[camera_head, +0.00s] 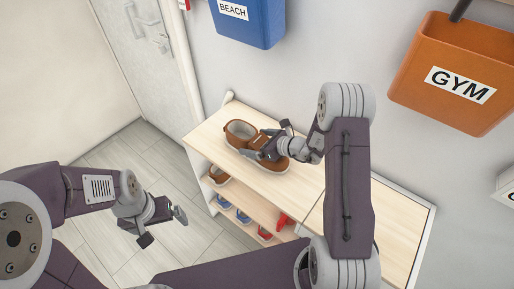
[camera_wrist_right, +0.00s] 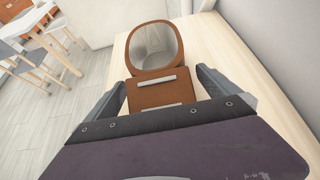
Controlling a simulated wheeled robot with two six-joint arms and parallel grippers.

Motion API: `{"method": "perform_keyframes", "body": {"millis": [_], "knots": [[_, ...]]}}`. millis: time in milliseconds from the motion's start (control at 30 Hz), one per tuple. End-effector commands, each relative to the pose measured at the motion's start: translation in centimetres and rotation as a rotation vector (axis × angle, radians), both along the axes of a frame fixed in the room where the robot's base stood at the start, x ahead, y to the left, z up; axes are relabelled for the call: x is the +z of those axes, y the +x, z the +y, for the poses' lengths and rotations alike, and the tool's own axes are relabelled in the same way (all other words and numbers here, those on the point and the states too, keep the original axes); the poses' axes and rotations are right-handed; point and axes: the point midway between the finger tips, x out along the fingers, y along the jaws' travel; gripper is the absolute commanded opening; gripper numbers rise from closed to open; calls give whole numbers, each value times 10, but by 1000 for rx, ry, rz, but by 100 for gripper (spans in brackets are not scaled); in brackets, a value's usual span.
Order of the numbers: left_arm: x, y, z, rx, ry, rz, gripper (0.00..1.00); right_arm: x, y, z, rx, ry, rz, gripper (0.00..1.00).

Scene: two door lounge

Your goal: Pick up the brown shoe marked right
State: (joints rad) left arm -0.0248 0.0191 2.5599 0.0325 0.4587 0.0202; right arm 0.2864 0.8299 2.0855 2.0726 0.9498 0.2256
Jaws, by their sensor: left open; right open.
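A brown shoe (camera_head: 242,131) with a pale lining and light sole lies on the wooden top of a shoe shelf (camera_head: 213,133). My right gripper (camera_head: 267,146) is over the shoe, its fingers on either side of it. In the right wrist view the shoe (camera_wrist_right: 159,93) shows between the two open fingers of my right gripper (camera_wrist_right: 165,92), with its opening facing away. No right or left mark is readable on it. Another brown shoe (camera_head: 219,175) is on the shelf level below. My left gripper (camera_head: 162,226) is open and empty over the floor at left.
Blue shoes (camera_head: 224,201) and red shoes (camera_head: 266,233) stand on the lower shelf. A blue BEACH bin (camera_head: 252,27) and an orange GYM bin (camera_head: 448,75) hang on the wall behind. A door (camera_head: 143,50) is at the left, with clear floor (camera_head: 110,170) before it.

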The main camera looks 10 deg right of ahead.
Motion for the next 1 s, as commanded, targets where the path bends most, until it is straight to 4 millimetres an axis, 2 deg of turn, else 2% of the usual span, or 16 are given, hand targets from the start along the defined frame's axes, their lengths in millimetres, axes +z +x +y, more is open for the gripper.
{"method": "perform_keyframes", "body": {"millis": [33, 300, 633, 767, 867, 1000], "knots": [[0, 0, 0, 0, 0, 0, 100, 0, 0, 0, 0, 0, 0, 100], [0, 0, 0, 0, 0, 0, 100, 0, 0, 0, 0, 0, 0, 27], [1, 0, 0, 0, 0, 0, 100, 7, 0, 0, 0, -1, -2, 27], [3, 0, 0, 0, 0, 0, 100, 26, 0, 0, 2, -2, -5, 27], [5, 0, 0, 0, 0, 0, 100, 47, 1, -1, 1, -2, -7, 27], [6, 0, 0, 0, 0, 0, 100, 63, -23, -26, -5, -1, -3, 27]]}}
